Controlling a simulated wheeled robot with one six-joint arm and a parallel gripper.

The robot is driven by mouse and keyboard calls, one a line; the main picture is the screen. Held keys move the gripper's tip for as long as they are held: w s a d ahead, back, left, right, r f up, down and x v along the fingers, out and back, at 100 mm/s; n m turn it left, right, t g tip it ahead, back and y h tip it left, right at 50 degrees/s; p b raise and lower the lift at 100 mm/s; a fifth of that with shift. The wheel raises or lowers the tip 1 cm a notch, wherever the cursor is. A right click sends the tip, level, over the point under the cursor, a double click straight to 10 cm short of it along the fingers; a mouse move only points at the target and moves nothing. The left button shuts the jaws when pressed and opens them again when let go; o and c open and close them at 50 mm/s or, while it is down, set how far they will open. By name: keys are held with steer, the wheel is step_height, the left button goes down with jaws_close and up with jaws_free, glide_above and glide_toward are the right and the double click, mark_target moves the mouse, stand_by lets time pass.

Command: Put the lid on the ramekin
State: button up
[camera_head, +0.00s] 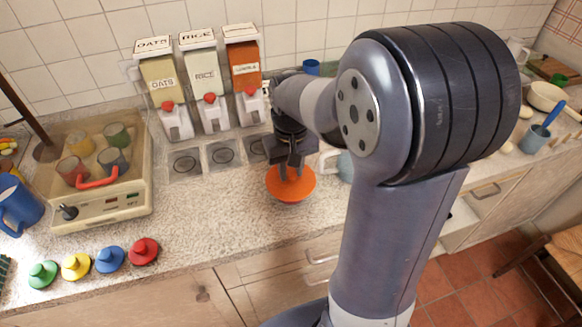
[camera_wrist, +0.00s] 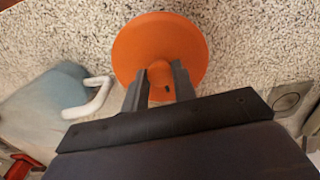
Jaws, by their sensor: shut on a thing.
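An orange round lid (camera_head: 291,186) is in front of the dispensers, over the counter. My gripper (camera_head: 290,172) points down at its middle and is shut on its knob. In the wrist view the two fingertips (camera_wrist: 161,78) sit either side of the knob on the orange lid (camera_wrist: 150,42). A thin pale edge shows beneath the lid's front in the head view. I cannot tell whether it is a ramekin; the lid hides what is below it.
A pale blue mug (camera_wrist: 45,112) with a white handle stands close beside the lid. Green, yellow, blue and red knobbed lids (camera_head: 144,251) line the counter's front left. A cream tray appliance (camera_head: 125,205) holds several coloured cups. Dispensers (camera_head: 205,75) stand behind. Bare counter (camera_head: 215,230) lies left of the lid.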

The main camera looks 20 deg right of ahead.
steer(key=shift+s+f, duration=0.15)
steer(key=shift+f, duration=0.15)
jaws_close()
steer(key=o, duration=0.6)
jaws_free()
steer(key=o, duration=0.5)
steer(key=shift+r, duration=0.1)
step_height(320, 180, up, 11)
step_height(320, 180, down, 11)
steer(key=shift+r, duration=0.3)
